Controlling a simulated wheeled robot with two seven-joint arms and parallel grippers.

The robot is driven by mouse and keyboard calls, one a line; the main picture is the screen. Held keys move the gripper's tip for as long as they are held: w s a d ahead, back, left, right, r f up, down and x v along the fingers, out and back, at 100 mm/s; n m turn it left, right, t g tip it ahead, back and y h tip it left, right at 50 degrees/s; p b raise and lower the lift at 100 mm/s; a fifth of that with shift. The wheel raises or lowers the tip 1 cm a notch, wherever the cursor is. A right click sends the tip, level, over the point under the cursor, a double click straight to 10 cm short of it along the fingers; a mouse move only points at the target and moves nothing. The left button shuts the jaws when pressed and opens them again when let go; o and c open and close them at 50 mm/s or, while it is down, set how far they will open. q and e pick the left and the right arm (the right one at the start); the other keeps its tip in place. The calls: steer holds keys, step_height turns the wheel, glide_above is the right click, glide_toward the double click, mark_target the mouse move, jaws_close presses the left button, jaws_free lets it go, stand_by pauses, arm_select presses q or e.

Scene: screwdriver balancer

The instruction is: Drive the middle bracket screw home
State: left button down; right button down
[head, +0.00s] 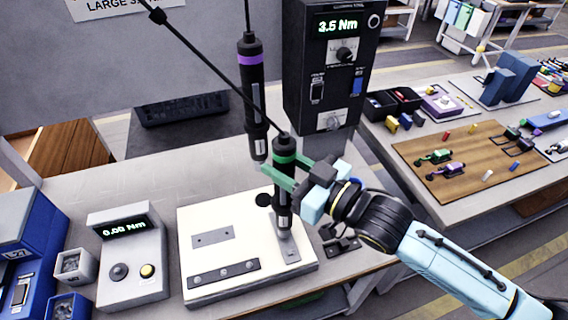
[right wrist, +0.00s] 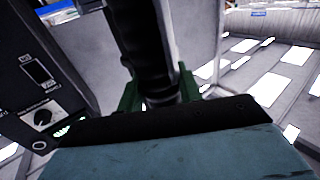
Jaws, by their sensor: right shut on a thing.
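My right gripper (head: 284,172) is shut on the green-banded screwdriver (head: 284,150), which hangs upright from a dark balancer arm. Its dark body also shows between the green fingers in the right wrist view (right wrist: 150,50). The driver's lower end is over the grey plate (head: 291,253) at the right of the white fixture board (head: 205,292); I cannot tell whether it touches. The dark bracket strip (head: 242,268) lies at the board's front left with several screw spots, including a middle one (head: 224,273). How deep the screws sit is too small to tell. My left gripper is not in view.
A purple-banded screwdriver (head: 251,85) hangs just behind and left. A controller (head: 330,75) reads 3.5 Nm. A torque meter (head: 128,262) reading 0.00 Nm, small bins (head: 75,265) and a blue unit (head: 25,260) stand left of the board. A second bench (head: 425,195) is at right.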

mark_target(294, 152)
steer(key=shift+s+f+b, duration=0.1)
steer(key=shift+f+b, duration=0.25)
steer(key=shift+f, duration=0.65)
stand_by(0.5)
step_height(294, 152, up, 7)
steer(key=p, duration=0.6)
steer(key=shift+f+p, duration=0.15)
steer(key=shift+p, duration=0.25)
